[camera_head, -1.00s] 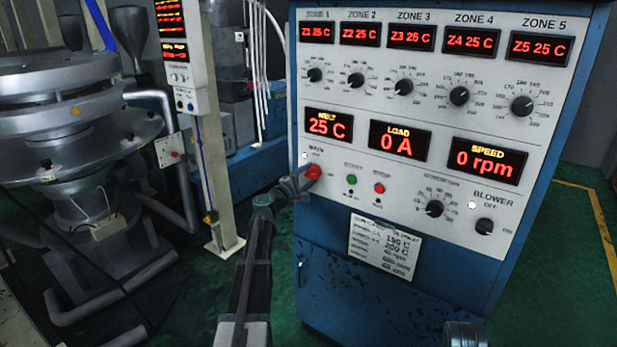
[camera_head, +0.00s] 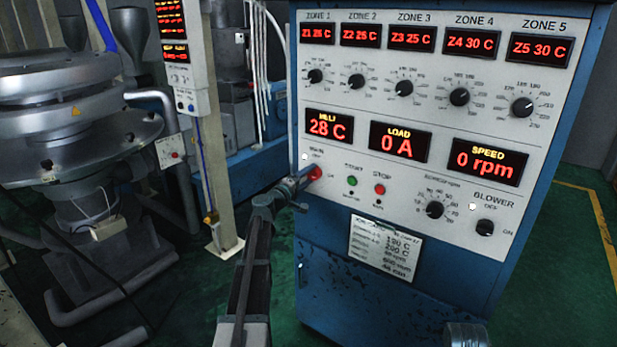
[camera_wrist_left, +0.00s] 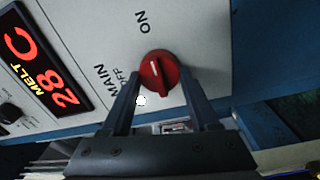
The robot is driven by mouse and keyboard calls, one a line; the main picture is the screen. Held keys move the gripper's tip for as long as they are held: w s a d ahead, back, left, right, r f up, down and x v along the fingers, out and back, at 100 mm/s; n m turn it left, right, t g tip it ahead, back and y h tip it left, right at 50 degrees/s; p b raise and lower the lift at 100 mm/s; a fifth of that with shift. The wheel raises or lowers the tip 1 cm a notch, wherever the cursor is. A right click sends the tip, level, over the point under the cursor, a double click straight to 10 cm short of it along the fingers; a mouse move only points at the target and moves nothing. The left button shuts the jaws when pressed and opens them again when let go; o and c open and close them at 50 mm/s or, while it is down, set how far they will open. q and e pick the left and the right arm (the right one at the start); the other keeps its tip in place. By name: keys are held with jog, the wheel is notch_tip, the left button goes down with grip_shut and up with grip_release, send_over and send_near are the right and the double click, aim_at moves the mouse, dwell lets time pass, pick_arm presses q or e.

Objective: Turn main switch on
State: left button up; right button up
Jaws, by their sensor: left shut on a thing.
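The main switch is a red round knob (camera_head: 314,172) on the lower left of the control panel, under the label MAIN. In the left wrist view the red knob (camera_wrist_left: 160,70) sits between the two dark fingers of my left gripper (camera_wrist_left: 160,82). OFF is lettered to its left there and ON above it.
The blue cabinet's panel (camera_head: 400,186) carries red displays, several black knobs, a green START button (camera_head: 352,181) and a red STOP button (camera_head: 380,190) close to the right of my gripper. A grey post (camera_head: 215,170) stands to the left. Green floor shows at the right.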

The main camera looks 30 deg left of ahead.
pick_arm(q)
jog(key=shift+s, duration=0.1)
jog(key=o, duration=1.4)
jog(key=s, duration=0.9)
jog(key=s+a, duration=0.1)
jog(key=s, duration=0.3)
jog(key=shift+s+f+b, duration=0.3)
jog(key=shift+s+f, duration=0.05)
